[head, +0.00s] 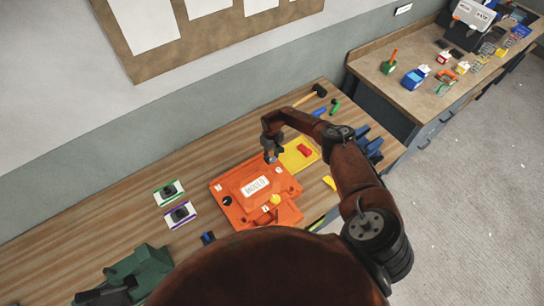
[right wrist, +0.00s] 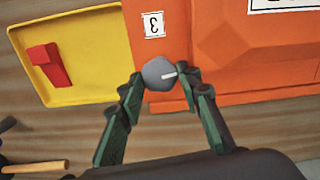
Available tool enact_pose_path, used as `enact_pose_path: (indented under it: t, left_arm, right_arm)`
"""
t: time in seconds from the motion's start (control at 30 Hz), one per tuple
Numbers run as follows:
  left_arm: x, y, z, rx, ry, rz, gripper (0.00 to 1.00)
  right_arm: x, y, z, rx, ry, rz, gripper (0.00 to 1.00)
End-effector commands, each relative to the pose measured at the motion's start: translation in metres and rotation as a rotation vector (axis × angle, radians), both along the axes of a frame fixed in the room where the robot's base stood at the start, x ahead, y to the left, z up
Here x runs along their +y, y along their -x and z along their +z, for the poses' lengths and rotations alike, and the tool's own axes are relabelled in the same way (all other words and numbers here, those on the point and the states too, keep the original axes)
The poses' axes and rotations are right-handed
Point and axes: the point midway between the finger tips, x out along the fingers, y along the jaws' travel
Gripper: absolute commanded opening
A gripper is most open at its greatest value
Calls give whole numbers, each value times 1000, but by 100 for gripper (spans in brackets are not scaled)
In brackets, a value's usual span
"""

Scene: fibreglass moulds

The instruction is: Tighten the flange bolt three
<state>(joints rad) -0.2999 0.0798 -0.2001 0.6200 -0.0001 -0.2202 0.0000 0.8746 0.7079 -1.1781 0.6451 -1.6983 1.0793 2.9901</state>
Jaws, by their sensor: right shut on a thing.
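The orange mould (head: 230,187) lies on the wooden bench, with a white name plate (head: 256,186) on its raised middle. Flange bolt three (right wrist: 158,74) is a grey head with a white line on it, at the mould's edge beside a white label "3" (right wrist: 153,24). My right gripper (head: 270,157) is at the mould's far corner. In the right wrist view, its two green fingers (right wrist: 160,78) are shut on the bolt head, one on each side. In the head view the gripper hides this bolt. My left gripper is not in view.
A yellow tray (right wrist: 92,88) holding a red piece (right wrist: 49,65) is beside the mould. A yellow knob (head: 275,199) and a black knob (head: 227,202) are on the mould. A hammer (head: 319,91) and blue tools (head: 369,142) lie nearby.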

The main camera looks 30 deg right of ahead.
Motion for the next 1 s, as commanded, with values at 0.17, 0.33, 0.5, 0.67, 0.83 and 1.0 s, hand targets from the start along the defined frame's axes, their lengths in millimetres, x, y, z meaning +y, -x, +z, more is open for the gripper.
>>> enact_pose_path:
  t: [0.17, 0.33, 0.5, 0.67, 0.83, 1.0]
  left_arm:
    - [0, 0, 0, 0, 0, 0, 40]
    - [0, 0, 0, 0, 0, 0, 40]
    - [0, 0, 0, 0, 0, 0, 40]
    - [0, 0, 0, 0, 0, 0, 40]
    - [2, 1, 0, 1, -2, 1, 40]
    - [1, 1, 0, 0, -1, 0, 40]
  right_arm:
    - [-2, -1, 1, -3, 3, -1, 8]
    - [-2, -1, 1, -2, 2, 0, 41]
    - [-1, -1, 1, -1, 1, 1, 50]
    - [0, 0, 0, 0, 0, 2, 50]
    - [2, 0, 0, 1, -3, 3, 50]
    - [5, 1, 4, 4, -8, 7, 50]
